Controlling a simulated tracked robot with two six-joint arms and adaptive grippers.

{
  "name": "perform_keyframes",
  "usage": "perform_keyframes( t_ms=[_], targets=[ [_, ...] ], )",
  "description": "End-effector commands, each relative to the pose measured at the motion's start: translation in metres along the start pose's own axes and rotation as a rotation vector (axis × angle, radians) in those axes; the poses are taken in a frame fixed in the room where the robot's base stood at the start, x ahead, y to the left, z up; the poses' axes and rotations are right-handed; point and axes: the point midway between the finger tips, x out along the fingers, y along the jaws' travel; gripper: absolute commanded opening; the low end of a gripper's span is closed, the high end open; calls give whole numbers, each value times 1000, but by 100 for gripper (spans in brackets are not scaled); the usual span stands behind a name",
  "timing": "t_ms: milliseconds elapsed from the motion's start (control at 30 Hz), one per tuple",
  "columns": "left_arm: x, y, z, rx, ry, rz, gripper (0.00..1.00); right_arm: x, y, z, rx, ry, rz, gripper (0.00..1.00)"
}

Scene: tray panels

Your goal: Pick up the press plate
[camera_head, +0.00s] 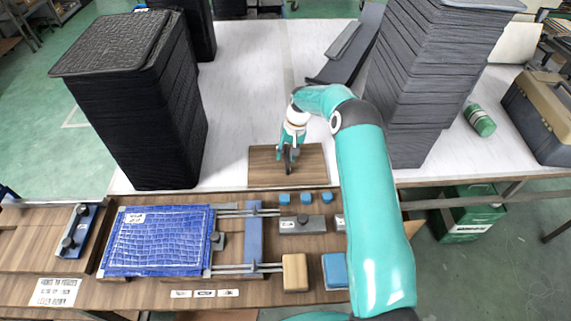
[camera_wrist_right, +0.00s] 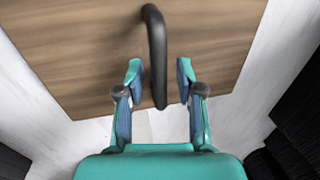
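The press plate (camera_head: 312,171) is a brown wooden board with a black bar handle. It lies flat on the white table, near its front edge. My right gripper (camera_head: 288,157) is above the plate at the handle, pointing down. In the right wrist view the wooden plate (camera_wrist_right: 85,45) fills the upper part, and its black handle (camera_wrist_right: 155,45) stands up between the fingertips. My right gripper (camera_wrist_right: 159,75) is open there, one finger on each side of the handle, with a gap on both sides. My left gripper is not in view.
Tall stacks of black tray panels (camera_head: 150,105) stand left, and a dark grey stack (camera_head: 425,80) stands right. In front is a wooden bench with a blue textured panel (camera_head: 160,240), metal rods and small blocks (camera_head: 295,270). A toolbox (camera_head: 545,115) sits far right.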

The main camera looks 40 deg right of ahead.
Motion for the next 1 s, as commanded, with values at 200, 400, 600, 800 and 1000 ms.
perform_keyframes(
  t_ms=[200,400,600,800,1000],
  targets=[
    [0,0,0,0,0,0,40,0,0,0,0,0,0,0],
    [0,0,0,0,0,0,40,0,0,0,0,0,0,0],
    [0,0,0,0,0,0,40,-2,-1,0,0,2,-1,0],
    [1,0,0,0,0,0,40,-6,-2,-1,-1,2,-1,0],
    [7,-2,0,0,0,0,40,-25,-6,-1,-1,5,-1,0]
  ],
)
